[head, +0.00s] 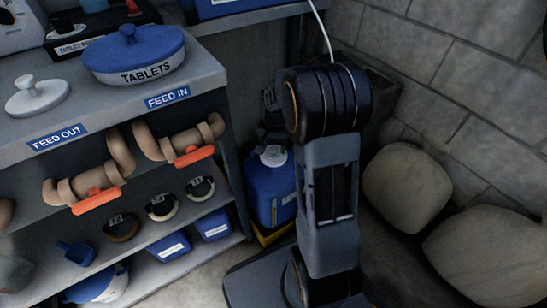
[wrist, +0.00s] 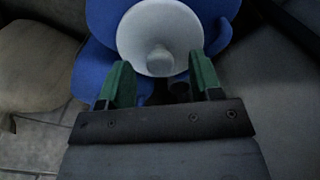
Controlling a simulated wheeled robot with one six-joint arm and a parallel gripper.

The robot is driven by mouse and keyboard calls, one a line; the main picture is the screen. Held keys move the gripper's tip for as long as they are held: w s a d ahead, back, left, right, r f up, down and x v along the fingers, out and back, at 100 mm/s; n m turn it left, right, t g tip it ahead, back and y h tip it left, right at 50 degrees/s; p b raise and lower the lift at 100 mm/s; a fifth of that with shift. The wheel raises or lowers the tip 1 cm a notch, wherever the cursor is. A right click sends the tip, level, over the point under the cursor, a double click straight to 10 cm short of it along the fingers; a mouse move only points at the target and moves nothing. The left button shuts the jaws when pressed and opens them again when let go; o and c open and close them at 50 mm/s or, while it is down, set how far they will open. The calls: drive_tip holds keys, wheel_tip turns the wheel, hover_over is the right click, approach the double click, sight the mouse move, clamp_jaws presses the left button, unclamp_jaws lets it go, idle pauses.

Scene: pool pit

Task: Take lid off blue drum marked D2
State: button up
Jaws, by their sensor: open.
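A blue drum (head: 270,188) with a white lid (head: 273,155) stands on the floor between the shelf unit and my arm; my arm hides its right side. My gripper (wrist: 160,62) is open and empty. Its two green fingers stand apart below and to either side of the knob, and I cannot tell whether they touch the lid.
The grey shelf unit (head: 226,130) stands close on the left, carrying a blue TABLETS tub (head: 133,52), a pale lid (head: 37,95) and valves with orange handles (head: 195,156). Pale sacks (head: 405,187) lie on the right by the block wall (head: 450,75). A yellow tray (head: 275,236) shows under the drum.

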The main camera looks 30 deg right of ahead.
wheel_tip(320, 180, down, 2)
drive_tip(key=shift+f+b, duration=0.1)
drive_tip(key=shift+b, duration=0.2)
drive_tip(key=shift+c, duration=0.2)
drive_tip(key=c, duration=1)
drive_tip(key=shift+o, duration=0.2)
